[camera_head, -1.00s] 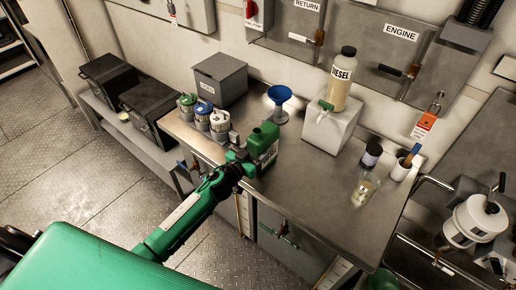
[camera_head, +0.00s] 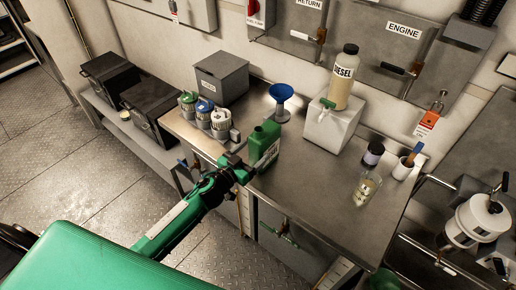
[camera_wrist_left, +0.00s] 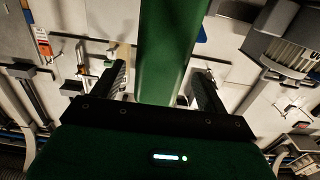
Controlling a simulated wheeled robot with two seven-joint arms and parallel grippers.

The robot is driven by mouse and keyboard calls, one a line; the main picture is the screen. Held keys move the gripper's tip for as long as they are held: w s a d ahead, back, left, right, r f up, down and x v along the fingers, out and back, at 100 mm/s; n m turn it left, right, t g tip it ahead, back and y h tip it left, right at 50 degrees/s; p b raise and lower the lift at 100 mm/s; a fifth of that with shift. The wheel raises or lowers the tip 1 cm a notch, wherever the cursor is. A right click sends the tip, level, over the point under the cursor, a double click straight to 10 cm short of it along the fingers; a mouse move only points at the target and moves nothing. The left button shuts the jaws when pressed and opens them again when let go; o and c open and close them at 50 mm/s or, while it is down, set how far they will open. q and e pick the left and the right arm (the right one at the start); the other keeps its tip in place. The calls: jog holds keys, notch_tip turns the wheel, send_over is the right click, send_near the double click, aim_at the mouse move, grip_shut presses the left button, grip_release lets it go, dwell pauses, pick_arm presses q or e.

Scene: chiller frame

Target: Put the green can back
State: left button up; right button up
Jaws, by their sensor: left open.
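The green can (camera_head: 264,146) stands upright on the metal worktop (camera_head: 300,185) near its front edge, with its neck upward and a label on its side. My left gripper (camera_head: 243,164) is at the near left side of the can. In the left wrist view the green can (camera_wrist_left: 165,50) shows as a tall green face between and beyond the two spread fingers of my left gripper (camera_wrist_left: 163,82). The gripper is open, with a gap on both sides of the can. My right gripper is not in view.
A blue funnel (camera_head: 281,98) and a grey box (camera_head: 222,78) are behind. A diesel bottle (camera_head: 343,78) sits on a white block (camera_head: 331,125) to the right. The worktop right of the can is mostly clear.

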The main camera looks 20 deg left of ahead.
pick_arm(q)
jog(key=b+v, duration=0.1)
jog(key=v, duration=0.7)
jog(key=shift+b, duration=0.3)
jog(key=shift+r, duration=0.1)
jog(key=s+a+f+n+g+y, duration=0.15)
jog(key=s+f, duration=0.25)
jog(key=f, duration=0.8)
jog(key=s+a+f+g+y, duration=0.25)
jog(key=s+f, duration=0.25)
jog(key=f, duration=0.7)
jog(key=s+a+f+n+g+y, duration=0.1)
jog(key=s+a+f+g+y, duration=0.2)
jog(key=f, duration=0.9)
jog(key=s+d+f+g, duration=0.1)
jog(key=s+f+g, duration=0.2)
jog(key=s+f, duration=0.3)
jog(key=s+d+f+g, duration=0.2)
jog(key=s+f, duration=0.5)
jog(key=s, duration=1)
jog(key=s+d+f+g, duration=0.2)
jog(key=s+f+g, duration=0.2)
jog(key=s, duration=0.7)
notch_tip(320, 180, down, 2)
jog(key=shift+f+m+h, duration=0.2)
jog(key=shift+m+h, duration=0.2)
jog(key=shift+m, duration=0.05)
jog(key=shift+s, duration=0.1)
